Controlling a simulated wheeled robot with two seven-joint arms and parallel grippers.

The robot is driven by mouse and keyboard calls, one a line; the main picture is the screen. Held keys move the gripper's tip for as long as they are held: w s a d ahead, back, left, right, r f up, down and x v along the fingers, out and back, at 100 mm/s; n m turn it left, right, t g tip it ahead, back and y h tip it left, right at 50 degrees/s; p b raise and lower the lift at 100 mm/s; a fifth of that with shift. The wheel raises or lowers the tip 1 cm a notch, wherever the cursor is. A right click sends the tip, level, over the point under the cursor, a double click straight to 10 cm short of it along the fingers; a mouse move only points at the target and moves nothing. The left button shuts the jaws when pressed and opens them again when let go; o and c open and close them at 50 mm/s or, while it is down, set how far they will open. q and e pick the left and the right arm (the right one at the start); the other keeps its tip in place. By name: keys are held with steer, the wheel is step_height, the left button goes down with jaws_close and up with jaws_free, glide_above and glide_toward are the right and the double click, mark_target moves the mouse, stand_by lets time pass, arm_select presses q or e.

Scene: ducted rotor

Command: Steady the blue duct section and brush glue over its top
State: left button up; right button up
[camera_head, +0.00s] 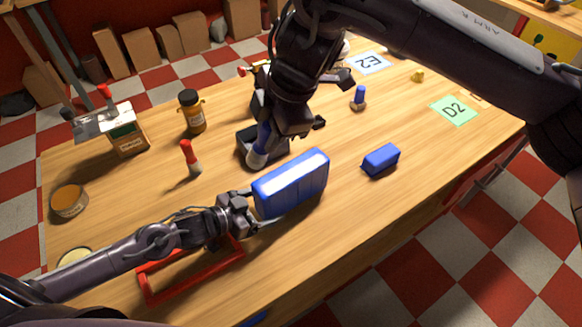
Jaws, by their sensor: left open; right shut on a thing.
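The large blue duct section (291,184) stands on the wooden table near the middle, a long rounded block with a lighter blue top. My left gripper (250,212) is open at its left end, its fingers close to the block; whether they touch it I cannot tell. My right gripper (275,136) is above and behind the duct section, shut on a brush (258,158) with a blue handle and a pale tip pointing down. The brush tip is at a small black tray (243,141), partly hidden by the gripper.
A smaller blue block (381,160) lies to the right. A red frame (190,272) lies under my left arm. A red-capped bottle (190,158), an orange jar (193,113), a box (128,136) and an orange tin (69,201) stand left. Green card D2 (454,110) lies far right.

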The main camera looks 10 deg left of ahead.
arm_select(q)
steer(key=shift+s, duration=0.1)
steer(key=v, duration=1.1)
steer(key=shift+a+f, duration=0.15)
steer(key=shift+s+a+r, duration=0.15)
steer(key=shift+s+r, duration=0.1)
steer(key=shift+r, duration=0.05)
steer(key=shift+a, duration=0.1)
